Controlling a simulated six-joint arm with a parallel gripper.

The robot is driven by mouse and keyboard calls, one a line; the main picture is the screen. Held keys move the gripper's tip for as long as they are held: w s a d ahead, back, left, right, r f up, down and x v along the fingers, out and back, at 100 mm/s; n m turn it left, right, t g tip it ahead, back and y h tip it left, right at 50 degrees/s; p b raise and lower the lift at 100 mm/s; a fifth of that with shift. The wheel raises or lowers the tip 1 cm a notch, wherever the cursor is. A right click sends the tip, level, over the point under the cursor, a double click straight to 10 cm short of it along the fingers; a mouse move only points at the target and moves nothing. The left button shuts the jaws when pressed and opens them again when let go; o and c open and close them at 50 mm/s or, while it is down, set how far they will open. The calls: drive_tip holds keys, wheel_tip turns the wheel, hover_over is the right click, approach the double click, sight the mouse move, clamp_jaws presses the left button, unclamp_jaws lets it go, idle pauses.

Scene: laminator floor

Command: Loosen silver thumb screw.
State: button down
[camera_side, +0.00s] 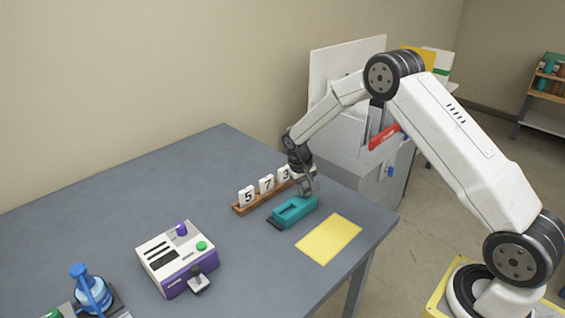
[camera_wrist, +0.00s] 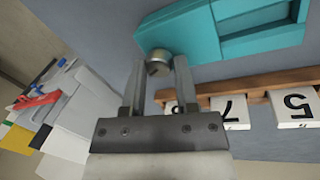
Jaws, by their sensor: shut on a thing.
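The silver thumb screw (camera_wrist: 159,62) is a short round metal knob at the end of a teal device (camera_wrist: 250,42). In the side view the teal device (camera_side: 295,211) lies on the table beside a wooden number rack, and the screw is too small to make out. My gripper (camera_wrist: 158,72) is shut on the screw, one finger on each side of it. In the side view my gripper (camera_side: 309,190) reaches down to the right end of the teal device. The screw's shaft is hidden.
The wooden rack (camera_side: 242,208) with number cards stands close behind the teal device. A yellow sheet (camera_side: 329,239) lies in front. A white and purple machine (camera_side: 178,258) and a blue flask-like item (camera_side: 92,289) stand left. The table's right edge (camera_side: 385,226) is near.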

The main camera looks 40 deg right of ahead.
drive_tip(key=n+t, duration=0.1)
drive_tip(key=n, duration=0.5)
drive_tip(key=shift+s+n, duration=0.15)
drive_tip(key=shift+n, duration=0.15)
drive_tip(key=n+t, duration=0.1)
drive_tip(key=n, duration=0.5)
drive_tip(key=shift+s+d, duration=0.1)
drive_tip(key=shift+n+t+y, duration=0.3)
drive_tip(key=shift+n, duration=0.1)
drive_tip(key=shift+c, duration=1.8)
unclamp_jaws()
drive_tip(key=shift+r, duration=0.15)
drive_tip(key=v, duration=0.7)
drive_tip(key=shift+r, duration=0.35)
drive_tip(key=shift+s, duration=0.1)
